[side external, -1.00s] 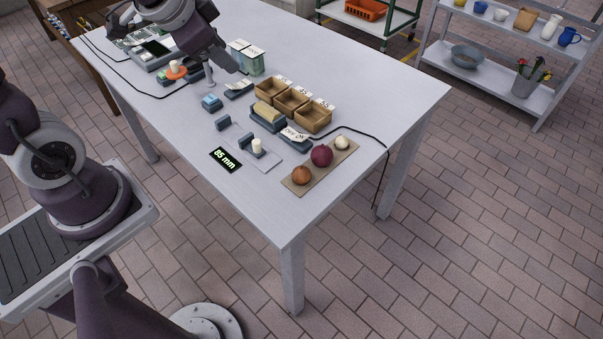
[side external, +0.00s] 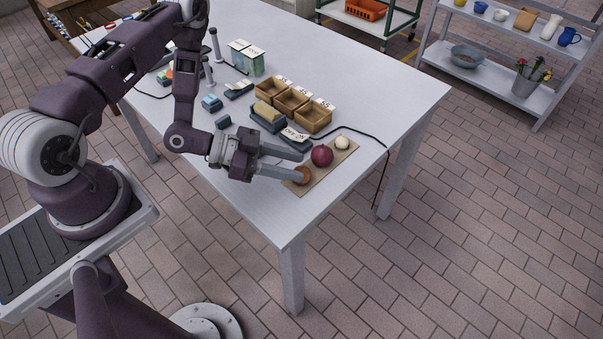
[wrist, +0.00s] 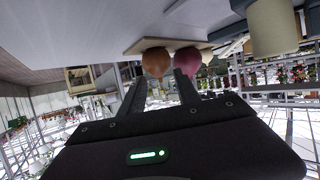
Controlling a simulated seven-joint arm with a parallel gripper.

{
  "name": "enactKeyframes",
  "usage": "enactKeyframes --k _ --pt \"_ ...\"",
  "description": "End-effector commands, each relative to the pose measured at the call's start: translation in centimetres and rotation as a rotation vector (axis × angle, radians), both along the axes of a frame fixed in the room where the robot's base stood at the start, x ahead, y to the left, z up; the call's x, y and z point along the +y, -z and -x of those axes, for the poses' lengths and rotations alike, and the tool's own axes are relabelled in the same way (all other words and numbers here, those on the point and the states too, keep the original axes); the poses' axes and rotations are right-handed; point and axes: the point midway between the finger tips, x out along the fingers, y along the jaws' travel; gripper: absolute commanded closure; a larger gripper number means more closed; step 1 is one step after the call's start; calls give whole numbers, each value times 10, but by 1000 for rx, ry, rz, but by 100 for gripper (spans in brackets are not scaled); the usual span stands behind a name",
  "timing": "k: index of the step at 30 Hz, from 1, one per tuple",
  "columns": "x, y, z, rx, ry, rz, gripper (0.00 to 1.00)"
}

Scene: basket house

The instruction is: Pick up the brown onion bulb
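The brown onion bulb (side external: 303,177) sits at the near end of a tan board (side external: 318,174), partly hidden by a finger in the side view. A dark red onion (side external: 322,155) and a small white bulb (side external: 342,143) sit farther along the board. My gripper (side external: 306,164) is open and empty, reaching low over the table with its fingers pointing toward the bulbs. In the wrist view my gripper (wrist: 160,82) has the brown bulb (wrist: 156,62) showing between and beyond its fingertips. The red onion (wrist: 190,60) shows by the right fingertip. I cannot tell whether a finger touches either.
Small cardboard bins (side external: 291,102) with labels stand behind the board. A black cable (side external: 360,134) runs behind the bulbs. A pale cylinder (wrist: 272,28) is near in the wrist view. The front table corner is clear.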

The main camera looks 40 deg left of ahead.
Motion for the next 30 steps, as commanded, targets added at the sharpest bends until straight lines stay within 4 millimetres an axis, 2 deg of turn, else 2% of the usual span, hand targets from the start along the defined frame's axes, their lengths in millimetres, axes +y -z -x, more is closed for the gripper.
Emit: enactKeyframes --k 4,11,17,30 --pt "-16 8 -15 -1 3 0 62" --pt "-17 10 -17 1 -1 0 62" --pt "-17 10 -17 2 -1 -2 99" --pt "-16 13 -16 10 -3 -8 100"
